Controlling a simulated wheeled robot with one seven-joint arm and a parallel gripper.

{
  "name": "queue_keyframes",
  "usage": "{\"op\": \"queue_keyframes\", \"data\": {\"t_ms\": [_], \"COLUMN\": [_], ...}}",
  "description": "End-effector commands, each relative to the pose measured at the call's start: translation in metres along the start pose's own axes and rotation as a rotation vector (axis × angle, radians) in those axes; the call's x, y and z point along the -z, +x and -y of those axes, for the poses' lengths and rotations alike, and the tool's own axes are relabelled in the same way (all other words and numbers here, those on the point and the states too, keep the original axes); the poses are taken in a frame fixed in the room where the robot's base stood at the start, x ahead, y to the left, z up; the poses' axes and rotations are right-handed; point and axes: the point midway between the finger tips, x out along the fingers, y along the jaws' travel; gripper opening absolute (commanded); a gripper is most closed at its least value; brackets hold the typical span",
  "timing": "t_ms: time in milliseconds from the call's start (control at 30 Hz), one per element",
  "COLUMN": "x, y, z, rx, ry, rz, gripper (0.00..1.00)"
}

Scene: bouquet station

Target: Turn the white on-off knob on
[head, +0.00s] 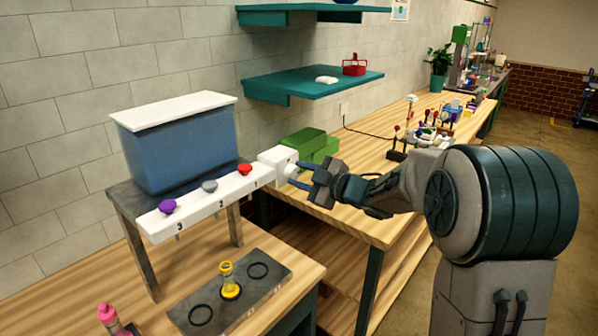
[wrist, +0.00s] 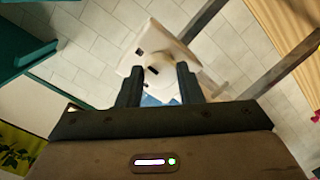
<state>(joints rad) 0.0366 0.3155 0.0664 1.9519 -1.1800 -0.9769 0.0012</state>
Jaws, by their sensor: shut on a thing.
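The white on-off knob (head: 291,171) sticks out from the white box at the right end of the white dispenser bar (head: 205,205). My gripper (head: 294,176) reaches it from the right, with its fingers on either side of the knob. In the wrist view the knob (wrist: 160,88) shows between the two dark fingers, with a dark mark on its face. My gripper is shut on it. The knob's far side is hidden, and I cannot read its on or off setting.
The bar carries purple (head: 168,206), grey (head: 209,186) and red (head: 244,169) knobs under a blue tank (head: 182,148). A yellow vessel (head: 227,278) stands on the grey ringed plate below. A green box (head: 309,145) lies behind my gripper. A teal shelf (head: 300,84) hangs above.

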Motion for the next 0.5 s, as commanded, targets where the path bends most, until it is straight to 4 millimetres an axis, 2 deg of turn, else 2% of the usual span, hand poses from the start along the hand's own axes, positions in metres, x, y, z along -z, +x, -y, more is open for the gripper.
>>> {"op": "queue_keyframes", "data": {"t_ms": [433,467,500], "x": [-0.0023,-0.0023,-0.0022], "y": [-0.0009,-0.0009,-0.0009], "z": [0.0008,0.0008,0.0008], "rx": [0.001,0.001,0.001], "ry": [0.012,0.012,0.012], "rz": [0.004,0.004,0.004], "gripper": [0.10,0.36,0.47]}}
